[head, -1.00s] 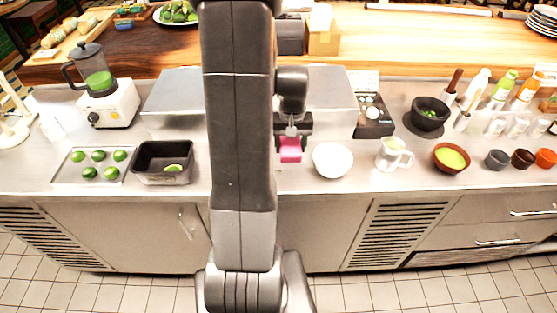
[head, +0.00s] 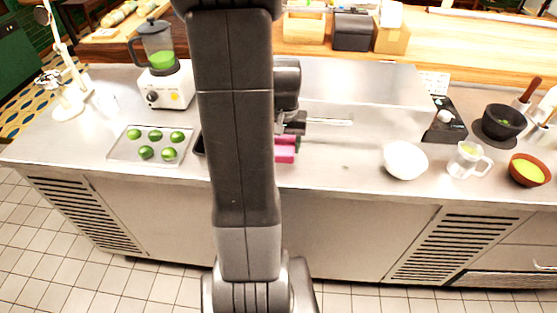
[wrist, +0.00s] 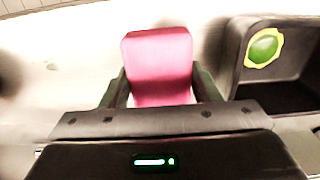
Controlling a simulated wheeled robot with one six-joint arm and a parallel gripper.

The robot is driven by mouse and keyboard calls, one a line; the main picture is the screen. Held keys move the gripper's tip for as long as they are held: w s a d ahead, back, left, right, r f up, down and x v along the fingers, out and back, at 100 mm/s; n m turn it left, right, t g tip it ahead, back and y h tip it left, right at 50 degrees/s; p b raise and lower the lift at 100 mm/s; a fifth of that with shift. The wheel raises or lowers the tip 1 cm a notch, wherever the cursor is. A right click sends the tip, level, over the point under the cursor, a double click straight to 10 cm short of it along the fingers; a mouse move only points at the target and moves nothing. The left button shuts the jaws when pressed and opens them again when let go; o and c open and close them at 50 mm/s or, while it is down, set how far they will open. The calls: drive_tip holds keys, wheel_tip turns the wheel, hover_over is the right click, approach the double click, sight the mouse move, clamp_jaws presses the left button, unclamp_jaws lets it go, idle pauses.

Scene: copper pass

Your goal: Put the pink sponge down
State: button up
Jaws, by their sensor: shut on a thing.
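The pink sponge (head: 286,150) shows just right of my arm in the head view, over the front part of the steel counter. In the wrist view the sponge (wrist: 158,62) stands between the two fingers of my gripper (wrist: 158,92), which is shut on it. The counter below looks pale and blurred in the wrist view, and I cannot tell whether the sponge touches it. My arm hides part of the gripper in the head view.
Limes lie on a tray (head: 118,150) at left. A white bowl (head: 405,160) stands right, with clear counter (head: 335,165) between.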

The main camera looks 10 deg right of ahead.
sight(283, 166)
drive_tip(key=shift+f, duration=2.8)
drive_tip(key=shift+f, duration=0.1)
drive_tip(key=shift+f, duration=0.15)
drive_tip(key=o, duration=1)
wheel_tip(283, 166, up, 13)
drive_tip(key=shift+f, duration=0.2)
drive_tip(key=shift+f, duration=0.1)
